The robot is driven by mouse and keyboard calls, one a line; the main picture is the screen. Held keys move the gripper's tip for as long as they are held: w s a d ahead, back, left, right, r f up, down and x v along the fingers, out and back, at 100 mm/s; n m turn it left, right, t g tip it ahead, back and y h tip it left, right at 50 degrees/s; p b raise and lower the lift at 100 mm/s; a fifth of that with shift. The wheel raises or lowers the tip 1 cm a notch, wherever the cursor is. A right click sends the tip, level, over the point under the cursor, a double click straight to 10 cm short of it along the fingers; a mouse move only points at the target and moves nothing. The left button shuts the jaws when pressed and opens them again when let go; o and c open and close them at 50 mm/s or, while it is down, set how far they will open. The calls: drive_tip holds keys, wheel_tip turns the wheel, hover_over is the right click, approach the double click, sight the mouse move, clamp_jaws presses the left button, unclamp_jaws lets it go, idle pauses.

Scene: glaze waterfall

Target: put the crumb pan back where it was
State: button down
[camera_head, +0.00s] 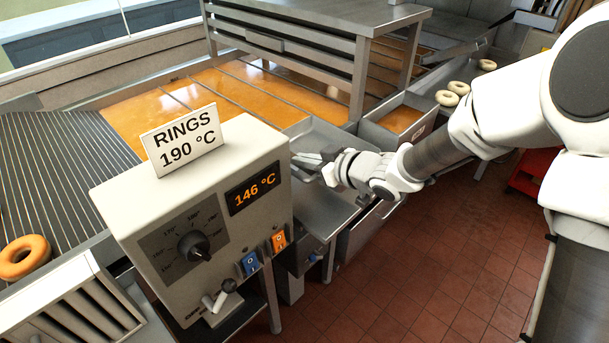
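My gripper (308,164) is over the grey metal shelf just right of the control box, its fingers pointing left. The fingers are small and partly merge with grey metal behind them, so I cannot tell whether they are open or shut, or touching anything. A shallow grey metal pan or tray (328,138) lies behind the gripper, beside the fryer; it may be the crumb pan, but I cannot tell for sure. My wrist and the control box hide part of the area below and in front of it.
The control box (140,225) carries a "RINGS 190 °C" sign (182,140) and a display reading 146 °C. Orange oil (220,95) fills the fryer behind. A labelled metal bin (378,128) stands right of the tray. Pale rings (446,98) lie beyond. The red tiled floor (430,270) is open.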

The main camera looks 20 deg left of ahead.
wheel_tip(320, 180, down, 4)
drive_tip(key=shift+r+b, duration=0.1)
drive_tip(key=shift+b, duration=0.2)
drive_tip(key=shift+f+b, duration=0.55)
drive_tip(key=shift+f, duration=0.15)
drive_tip(key=c, duration=1.1)
unclamp_jaws()
drive_tip(key=shift+o, duration=0.2)
drive_tip(key=shift+r, duration=0.1)
